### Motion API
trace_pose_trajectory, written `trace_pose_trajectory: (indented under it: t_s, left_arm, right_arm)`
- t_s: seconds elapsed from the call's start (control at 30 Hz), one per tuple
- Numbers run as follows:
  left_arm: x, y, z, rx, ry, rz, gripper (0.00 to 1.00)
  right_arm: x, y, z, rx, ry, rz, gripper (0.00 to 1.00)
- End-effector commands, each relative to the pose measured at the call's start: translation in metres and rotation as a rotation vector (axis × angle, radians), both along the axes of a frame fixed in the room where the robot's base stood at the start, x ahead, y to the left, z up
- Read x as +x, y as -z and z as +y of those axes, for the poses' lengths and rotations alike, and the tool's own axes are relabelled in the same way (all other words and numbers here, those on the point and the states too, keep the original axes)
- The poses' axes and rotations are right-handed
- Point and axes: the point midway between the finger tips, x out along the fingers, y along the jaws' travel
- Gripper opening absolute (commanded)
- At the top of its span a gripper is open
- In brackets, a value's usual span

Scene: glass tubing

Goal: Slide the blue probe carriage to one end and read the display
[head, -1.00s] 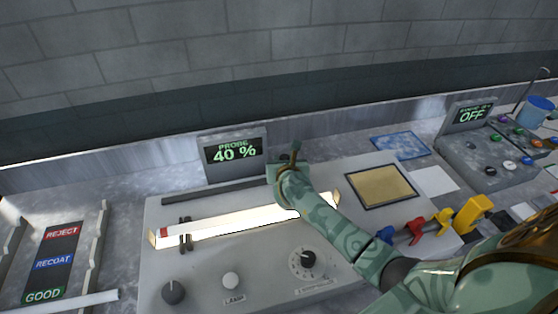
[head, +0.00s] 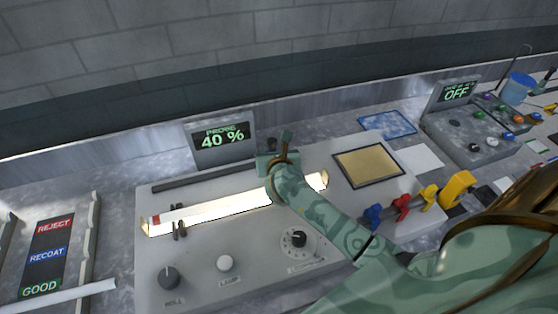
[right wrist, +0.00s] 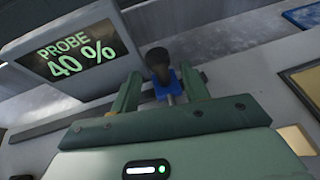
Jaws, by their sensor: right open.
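The blue probe carriage (right wrist: 171,89) with its black knob (right wrist: 156,60) shows in the right wrist view, between the two fingers of my right gripper (right wrist: 163,92). The fingers stand apart on either side of it. In the head view my right gripper (head: 277,152) is at the rear rail, right of the display, and largely hides the carriage. The display (head: 222,136) reads "PROBE 40 %" in green; the same reading shows in the right wrist view (right wrist: 76,60). My left gripper is not in view.
The dark rail (head: 205,179) runs along the back of the grey panel (head: 200,250). In front lies a lit glass tube (head: 215,208) on supports. Knobs sit nearer the front. A gold pad (head: 368,166) and coloured handles (head: 402,205) are to the right; a labelled sorting rack (head: 90,240) is left.

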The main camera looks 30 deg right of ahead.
Motion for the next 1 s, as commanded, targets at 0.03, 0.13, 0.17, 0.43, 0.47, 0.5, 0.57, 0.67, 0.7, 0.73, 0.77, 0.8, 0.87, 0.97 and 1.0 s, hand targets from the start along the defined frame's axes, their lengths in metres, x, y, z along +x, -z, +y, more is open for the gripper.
trace_pose_trajectory:
  t_s: [0.03, 0.13, 0.17, 0.43, 0.47, 0.5, 0.57, 0.67, 0.7, 0.73, 0.77, 0.8, 0.87, 0.97, 1.0]
  left_arm:
    - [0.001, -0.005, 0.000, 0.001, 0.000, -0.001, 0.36]
    - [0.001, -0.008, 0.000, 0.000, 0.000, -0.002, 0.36]
    - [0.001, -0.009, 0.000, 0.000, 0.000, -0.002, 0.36]
    - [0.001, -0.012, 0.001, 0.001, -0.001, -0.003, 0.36]
    - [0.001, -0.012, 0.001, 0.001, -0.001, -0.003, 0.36]
    - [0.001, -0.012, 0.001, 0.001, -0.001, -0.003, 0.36]
    - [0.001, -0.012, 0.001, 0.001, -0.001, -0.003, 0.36]
    - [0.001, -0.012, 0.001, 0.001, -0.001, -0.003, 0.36]
    - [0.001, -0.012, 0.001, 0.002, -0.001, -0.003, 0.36]
    - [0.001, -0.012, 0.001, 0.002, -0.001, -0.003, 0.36]
    - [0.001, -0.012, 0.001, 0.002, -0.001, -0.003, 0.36]
    - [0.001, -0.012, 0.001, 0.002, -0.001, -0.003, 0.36]
    - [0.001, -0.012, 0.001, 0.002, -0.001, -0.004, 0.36]
    - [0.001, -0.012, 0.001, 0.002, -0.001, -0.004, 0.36]
    - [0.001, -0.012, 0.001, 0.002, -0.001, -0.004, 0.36]
  right_arm:
    - [-0.013, -0.007, 0.006, 0.002, -0.001, 0.000, 0.46]
    - [-0.037, -0.018, 0.016, 0.001, -0.002, 0.000, 0.46]
    - [-0.044, -0.020, 0.019, 0.001, -0.001, 0.001, 0.46]
    - [-0.085, -0.038, 0.037, 0.000, 0.000, 0.001, 0.46]
    - [-0.087, -0.039, 0.038, -0.002, -0.001, 0.001, 0.46]
    - [-0.089, -0.040, 0.038, -0.001, 0.000, -0.001, 0.46]
    - [-0.091, -0.041, 0.039, -0.002, 0.000, 0.001, 0.46]
    - [-0.093, -0.041, 0.040, -0.002, 0.000, 0.002, 0.46]
    - [-0.092, -0.041, 0.040, -0.002, 0.000, 0.002, 0.46]
    - [-0.092, -0.041, 0.040, -0.002, 0.000, 0.002, 0.46]
    - [-0.092, -0.041, 0.040, -0.002, 0.000, 0.002, 0.46]
    - [-0.092, -0.041, 0.040, -0.002, 0.000, 0.001, 0.46]
    - [-0.092, -0.041, 0.040, -0.002, 0.000, 0.001, 0.46]
    - [-0.092, -0.041, 0.039, -0.002, 0.000, 0.001, 0.46]
    - [-0.092, -0.041, 0.039, -0.002, 0.000, 0.001, 0.46]
